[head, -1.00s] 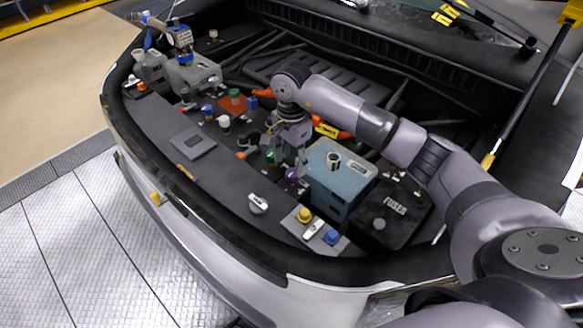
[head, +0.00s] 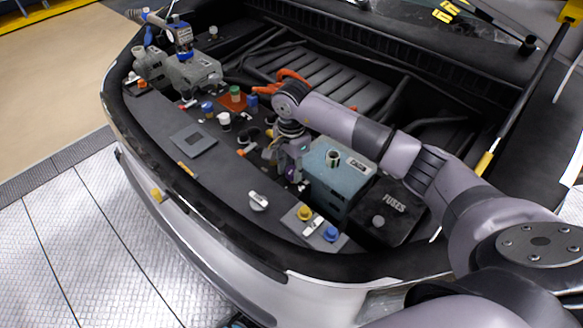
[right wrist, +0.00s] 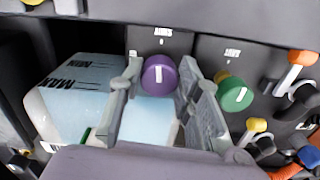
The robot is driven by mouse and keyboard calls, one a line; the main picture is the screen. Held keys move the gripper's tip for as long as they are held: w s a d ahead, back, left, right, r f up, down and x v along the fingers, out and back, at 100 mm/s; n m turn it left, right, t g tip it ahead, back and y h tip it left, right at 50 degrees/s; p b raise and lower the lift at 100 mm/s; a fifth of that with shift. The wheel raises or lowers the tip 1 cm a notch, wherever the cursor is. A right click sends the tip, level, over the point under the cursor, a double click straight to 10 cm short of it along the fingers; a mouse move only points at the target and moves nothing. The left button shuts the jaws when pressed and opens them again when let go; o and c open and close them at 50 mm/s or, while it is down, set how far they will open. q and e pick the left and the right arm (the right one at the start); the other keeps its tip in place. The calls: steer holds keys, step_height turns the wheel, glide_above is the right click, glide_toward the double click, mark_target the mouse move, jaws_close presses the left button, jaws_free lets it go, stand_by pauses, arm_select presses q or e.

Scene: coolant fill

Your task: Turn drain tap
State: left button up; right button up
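I cannot tell for certain which part is the drain tap. In the right wrist view a round purple knob (right wrist: 159,75) with a pale line on its face sits between the fingers of my right gripper (right wrist: 165,82). Gaps show on both sides of the knob, so the fingers are open around it. A green knob (right wrist: 234,94) is just right of the right finger. Small upside-down labels stand by both knobs. In the head view my right gripper (head: 290,165) points down at the panel, left of the blue-grey tank, mostly hiding the knobs.
The blue-grey tank (head: 338,178) and the black fuse box (head: 390,212) stand close right of my gripper. A yellow and blue button plate (head: 314,227) and a white knob (head: 258,200) are nearer the front. Orange (right wrist: 302,58) and yellow (right wrist: 256,125) handles lie right of the green knob.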

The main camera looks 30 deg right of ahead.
steer(key=c, duration=0.6)
steer(key=shift+f+m+b, duration=0.15)
steer(key=shift+m+b, duration=0.25)
steer(key=shift+b, duration=0.1)
steer(key=shift+m+b, duration=0.5)
steer(key=shift+m, duration=0.1)
steer(key=o, duration=1.1)
steer(key=shift+o, duration=0.2)
